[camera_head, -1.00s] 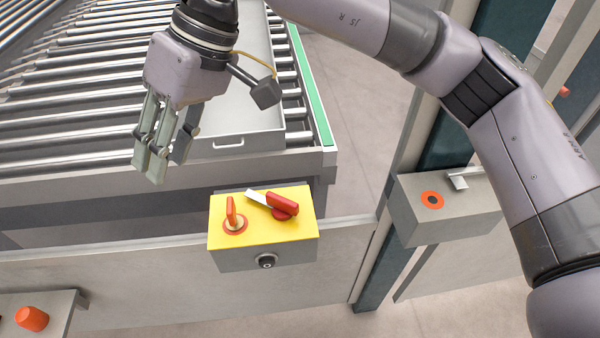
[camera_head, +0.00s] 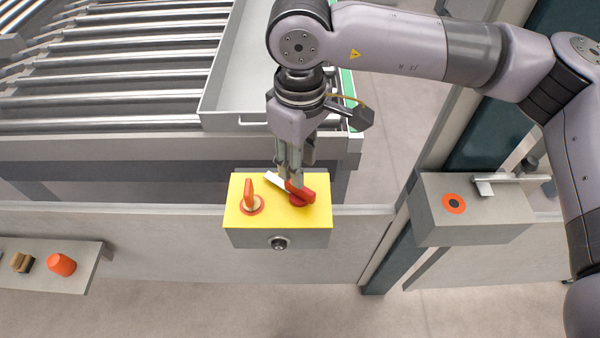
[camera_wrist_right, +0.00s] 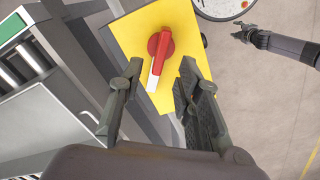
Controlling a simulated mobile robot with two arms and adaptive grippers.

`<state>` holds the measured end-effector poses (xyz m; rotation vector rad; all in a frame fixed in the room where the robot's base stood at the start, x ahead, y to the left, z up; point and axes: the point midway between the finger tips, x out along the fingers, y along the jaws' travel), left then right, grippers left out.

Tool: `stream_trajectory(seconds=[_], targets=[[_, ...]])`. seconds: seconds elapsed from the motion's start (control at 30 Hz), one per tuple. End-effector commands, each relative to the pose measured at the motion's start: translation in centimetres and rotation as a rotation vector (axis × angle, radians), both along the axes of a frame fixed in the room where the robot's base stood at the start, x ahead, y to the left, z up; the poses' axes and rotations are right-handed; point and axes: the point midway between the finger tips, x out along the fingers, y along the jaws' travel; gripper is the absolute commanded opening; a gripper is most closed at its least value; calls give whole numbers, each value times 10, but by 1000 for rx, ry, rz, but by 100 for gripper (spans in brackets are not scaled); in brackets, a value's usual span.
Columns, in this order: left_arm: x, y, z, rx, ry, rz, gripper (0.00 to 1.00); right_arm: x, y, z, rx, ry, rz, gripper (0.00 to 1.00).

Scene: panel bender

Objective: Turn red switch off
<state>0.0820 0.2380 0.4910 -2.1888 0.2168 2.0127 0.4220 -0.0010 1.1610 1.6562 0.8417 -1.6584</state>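The red switch (camera_head: 301,193) is a rotary handle with a white tip, on the right of the yellow top of a control box (camera_head: 278,238). Its handle lies diagonally, the white tip to the upper left. In the wrist view the red switch (camera_wrist_right: 160,47) shows with its tip pointing down between the fingers. My right gripper (camera_head: 290,178) points down just above and behind the switch, partly covering it. In the wrist view my right gripper (camera_wrist_right: 158,80) is open, its fingers apart on either side of the tip. My left gripper (camera_wrist_right: 244,33) looks small at upper right.
An orange-red key-like switch (camera_head: 251,198) stands left of the red switch. A grey box with an orange-ringed button (camera_head: 454,204) is at right, and a ledge with an orange knob (camera_head: 62,264) at lower left. A roller conveyor (camera_head: 120,78) with a metal tray (camera_head: 222,118) lies behind.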

Motion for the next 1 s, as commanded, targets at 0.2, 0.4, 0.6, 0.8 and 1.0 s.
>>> stream_trajectory(seconds=[0.2,0.4,0.6,0.8,1.0], targets=[[3,-1,16,-1,-5,1,40,-1,0,-37,0,4,0,32],[5,-3,20,-4,-7,1,40,0,0,-56,1,-1,0,32],[6,-6,20,-7,-9,2,40,0,0,-60,1,-1,1,32],[6,-6,20,-7,-9,1,40,0,0,-59,1,-1,0,26],[6,-5,20,-7,-9,1,40,0,0,-59,1,-1,0,13]])
